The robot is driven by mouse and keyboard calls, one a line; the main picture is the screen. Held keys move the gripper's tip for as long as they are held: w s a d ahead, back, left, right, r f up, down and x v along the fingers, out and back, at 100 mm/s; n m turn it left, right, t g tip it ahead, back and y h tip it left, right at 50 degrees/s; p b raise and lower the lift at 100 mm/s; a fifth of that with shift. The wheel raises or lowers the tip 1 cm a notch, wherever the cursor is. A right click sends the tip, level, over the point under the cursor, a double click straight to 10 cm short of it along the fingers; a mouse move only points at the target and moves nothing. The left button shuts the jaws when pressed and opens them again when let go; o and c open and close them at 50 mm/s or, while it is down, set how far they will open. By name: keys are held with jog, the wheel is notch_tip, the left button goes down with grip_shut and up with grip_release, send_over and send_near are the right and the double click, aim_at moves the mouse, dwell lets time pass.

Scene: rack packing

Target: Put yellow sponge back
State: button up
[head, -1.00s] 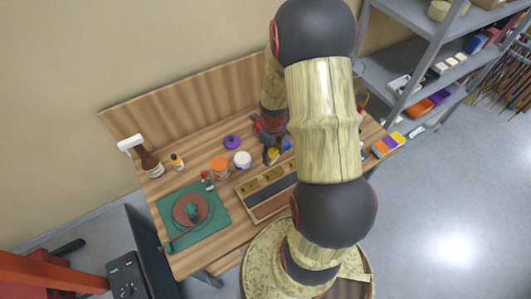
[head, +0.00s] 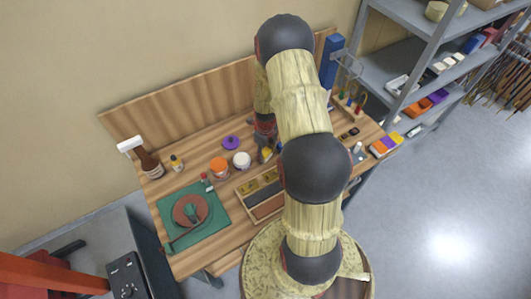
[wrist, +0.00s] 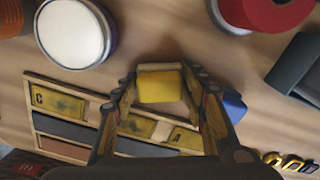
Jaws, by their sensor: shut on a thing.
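A yellow sponge (wrist: 160,86) is between the fingertips of my gripper (wrist: 162,80) in the wrist view. The gripper is shut on it. In the head view my gripper (head: 265,150) is at the back edge of the wooden rack, partly hidden by my arm. The wooden rack (head: 240,194) has yellow-floored cells at the back and darker strips in front. In the wrist view the rack (wrist: 28,92) lies below the sponge, with letters C and A on yellow cells. My fingers hide part of it. I cannot tell whether the sponge touches the rack.
A white-lidded jar (wrist: 75,33) and a red round thing (wrist: 262,10) stand near the gripper. A blue block (wrist: 233,106) lies beside the right finger. An orange jar (head: 219,167) and green mat (head: 215,222) are at left. A tool stand (head: 350,105) is at right.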

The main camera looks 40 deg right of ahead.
jog(key=shift+f, duration=0.15)
jog(key=o, duration=1.2)
